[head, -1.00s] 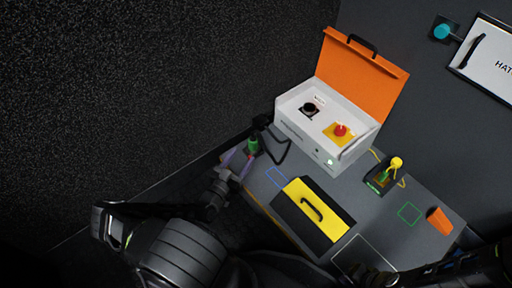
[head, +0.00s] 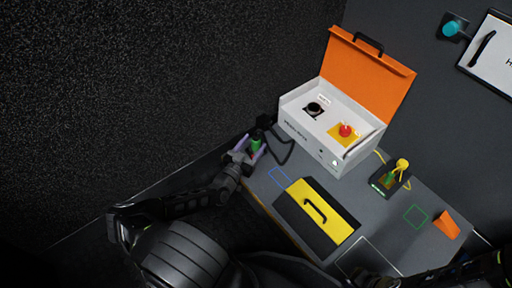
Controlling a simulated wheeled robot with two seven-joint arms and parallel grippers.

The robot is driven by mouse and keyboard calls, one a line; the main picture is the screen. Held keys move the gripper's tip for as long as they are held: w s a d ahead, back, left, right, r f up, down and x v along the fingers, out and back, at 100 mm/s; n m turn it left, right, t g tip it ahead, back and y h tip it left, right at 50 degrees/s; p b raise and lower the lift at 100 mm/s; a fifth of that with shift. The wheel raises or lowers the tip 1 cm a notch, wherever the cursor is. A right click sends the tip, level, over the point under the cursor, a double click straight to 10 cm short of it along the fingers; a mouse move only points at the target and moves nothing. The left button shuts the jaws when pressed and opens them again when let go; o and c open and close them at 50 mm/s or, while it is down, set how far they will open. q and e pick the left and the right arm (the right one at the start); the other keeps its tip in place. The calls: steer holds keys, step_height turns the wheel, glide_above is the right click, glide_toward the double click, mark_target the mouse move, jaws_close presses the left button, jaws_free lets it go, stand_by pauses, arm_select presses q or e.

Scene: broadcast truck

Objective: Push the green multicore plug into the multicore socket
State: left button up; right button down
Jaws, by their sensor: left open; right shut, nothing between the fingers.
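The green multicore plug (head: 257,144) sits at the table's left corner beside a black fitting (head: 263,122), with a black cable looping near it. My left gripper (head: 252,149) is open, its purple fingers on either side of the green plug; I cannot tell whether they touch it. A round black socket (head: 314,108) with a small white label shows inside the open white case; I cannot tell if it is the multicore socket. My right gripper (head: 368,277) is shut and empty at the bottom edge, dark and partly cut off.
The white case (head: 326,148) has a raised orange lid (head: 368,75) and a red button (head: 346,131). A yellow-black box (head: 318,210) stands in front. A white hatch (head: 494,60) is upper right.

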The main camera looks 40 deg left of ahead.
arm_select(q)
steer(key=shift+w+a, duration=0.1)
steer(key=shift+w, duration=0.1)
steer(key=shift+c, duration=0.2)
jaws_close()
stand_by(0.7)
